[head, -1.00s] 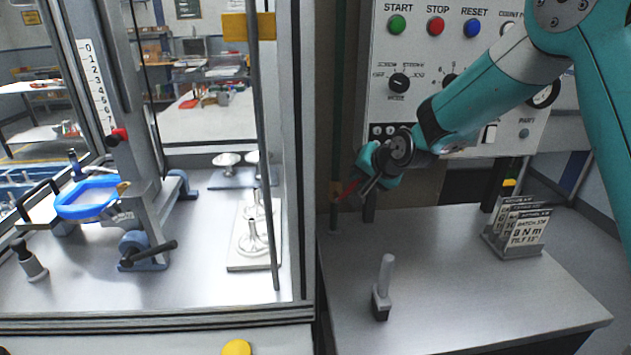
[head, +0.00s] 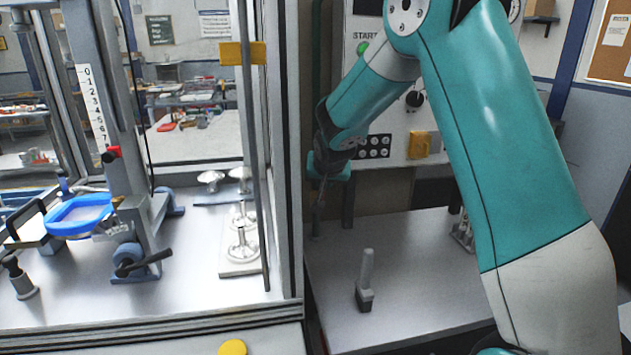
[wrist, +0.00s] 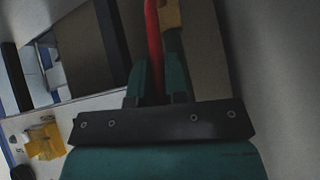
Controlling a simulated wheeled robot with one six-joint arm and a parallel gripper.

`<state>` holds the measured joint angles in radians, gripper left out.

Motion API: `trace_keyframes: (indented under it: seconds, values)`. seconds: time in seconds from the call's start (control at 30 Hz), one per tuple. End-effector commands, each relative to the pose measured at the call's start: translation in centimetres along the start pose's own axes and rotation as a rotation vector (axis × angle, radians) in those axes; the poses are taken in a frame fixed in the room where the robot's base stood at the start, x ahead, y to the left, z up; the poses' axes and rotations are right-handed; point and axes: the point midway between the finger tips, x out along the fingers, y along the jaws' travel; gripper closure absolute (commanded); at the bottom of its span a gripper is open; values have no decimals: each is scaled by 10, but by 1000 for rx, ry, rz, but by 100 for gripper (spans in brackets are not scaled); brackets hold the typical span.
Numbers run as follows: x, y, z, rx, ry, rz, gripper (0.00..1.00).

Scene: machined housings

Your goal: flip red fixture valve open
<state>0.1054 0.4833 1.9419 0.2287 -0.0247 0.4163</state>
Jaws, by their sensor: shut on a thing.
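The red valve lever (wrist: 152,45) runs up through the middle of the wrist view, between the two dark green fingers of my gripper (wrist: 157,80). My gripper is shut on it. A brass-coloured part (wrist: 169,14), likely the valve body, sits at the lever's upper right. In the head view my gripper (head: 321,190) is beside the thin green vertical pipe (head: 316,225), right of the glazed cabinet frame. The lever itself cannot be made out there, being dark and hidden by my wrist.
A control panel (head: 400,150) stands behind my arm. A grey upright handle on a dark block (head: 365,285) stands on the metal bench (head: 400,240). The cabinet's corner post (head: 293,130) is close to the left of my gripper. The bench's front is otherwise mostly clear.

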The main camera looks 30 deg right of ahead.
Motion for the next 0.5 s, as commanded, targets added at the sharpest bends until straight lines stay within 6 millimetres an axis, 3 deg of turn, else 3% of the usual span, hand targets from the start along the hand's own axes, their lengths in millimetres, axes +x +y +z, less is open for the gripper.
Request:
trace_keyframes:
  seconds: [0.3,0.33,0.43,0.5]
  values:
    - [0,1,0,-1,2,3,100]
    - [0,1,0,-1,2,3,84]
    - [0,1,0,-1,2,3,61]
    - [0,0,0,-1,1,2,61]
